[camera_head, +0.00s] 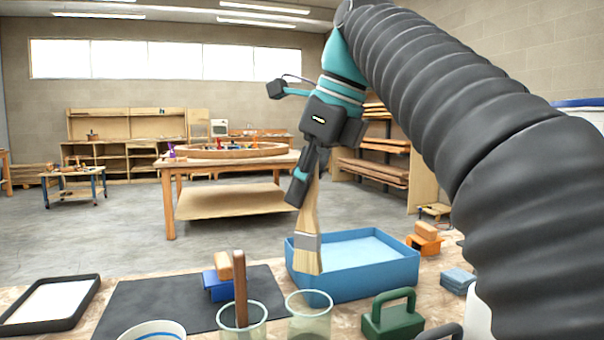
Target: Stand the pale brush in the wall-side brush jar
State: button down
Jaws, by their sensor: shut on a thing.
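My gripper (304,178) is shut on the pale brush (308,235), gripping its pale wooden handle. The brush hangs nearly upright with its bristles down, in front of the blue tray in the picture. Two clear greenish jars stand at the bottom of the picture. The left jar (255,326) holds a brown-handled stick or brush (240,285). The right jar (318,325) looks empty, and the bristle tip appears just above its rim; the depth gap between them is unclear. I cannot tell which jar is on the wall side.
The blue tray (400,273) stands behind the jars. A green handled block (392,318) is right of them. A white container (152,333), a dark mat (150,300) and a black-framed tray (50,320) lie left. Blue and orange blocks (217,285) stand behind the left jar.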

aim_at(319, 215)
jog(key=shift+f, duration=1.45)
jog(key=shift+f+b, duration=1.85)
jog(key=shift+f, duration=1.3)
jog(key=c, duration=1.1)
grip_release()
jog(key=shift+o, duration=0.2)
jog(key=shift+v, duration=3.75)
